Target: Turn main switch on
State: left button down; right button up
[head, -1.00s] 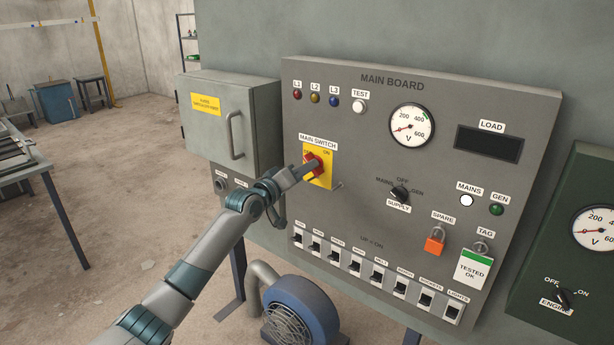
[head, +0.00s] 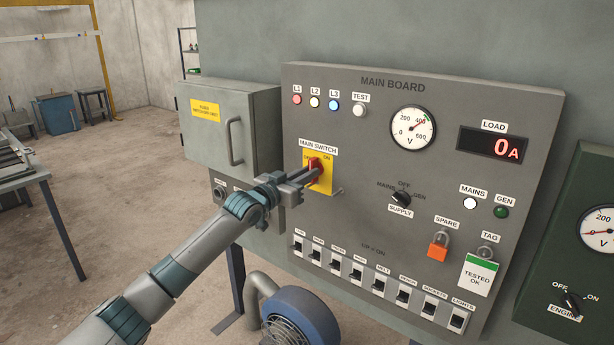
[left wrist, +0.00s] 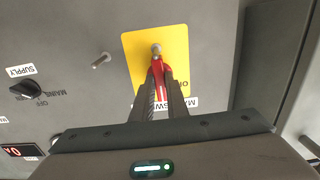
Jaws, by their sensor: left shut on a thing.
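The main switch is a red handle (head: 315,164) on a yellow plate (head: 327,184), at the left of the grey main board (head: 370,120). My left gripper (head: 310,173) reaches in from the left and is shut on the handle. The left wrist view shows both fingers (left wrist: 157,88) pinching the red handle (left wrist: 158,70) against the yellow plate (left wrist: 178,48). The handle looks near upright in the head view; the fingers hide part of it and the OFF mark. Lamps L1 (head: 297,99), L2 (head: 315,102) and L3 (head: 334,105) are lit. My right gripper is out of view.
The voltmeter (head: 412,128) needle points near 400, and the load display (head: 493,147) reads 0A. A small peg (head: 338,191) juts out beside the plate. A grey cabinet (head: 215,130) protrudes at left. Breaker switches (head: 380,281) line the board's bottom.

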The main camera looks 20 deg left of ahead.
pick_arm(q)
jog(key=shift+f, duration=0.15)
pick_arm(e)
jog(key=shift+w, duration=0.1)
pick_arm(q)
jog(key=c, duration=1.7)
grip_release()
jog(key=shift+c, duration=0.2)
jog(key=shift+s, duration=0.1)
jog(key=b+v, duration=0.4)
jog(key=v, duration=1.3)
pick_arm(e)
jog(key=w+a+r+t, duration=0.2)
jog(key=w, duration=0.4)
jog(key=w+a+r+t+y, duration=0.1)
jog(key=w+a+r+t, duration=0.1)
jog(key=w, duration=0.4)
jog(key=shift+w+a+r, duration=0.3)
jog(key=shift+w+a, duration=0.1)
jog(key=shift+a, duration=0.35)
pick_arm(q)
jog(key=shift+s+a, duration=0.1)
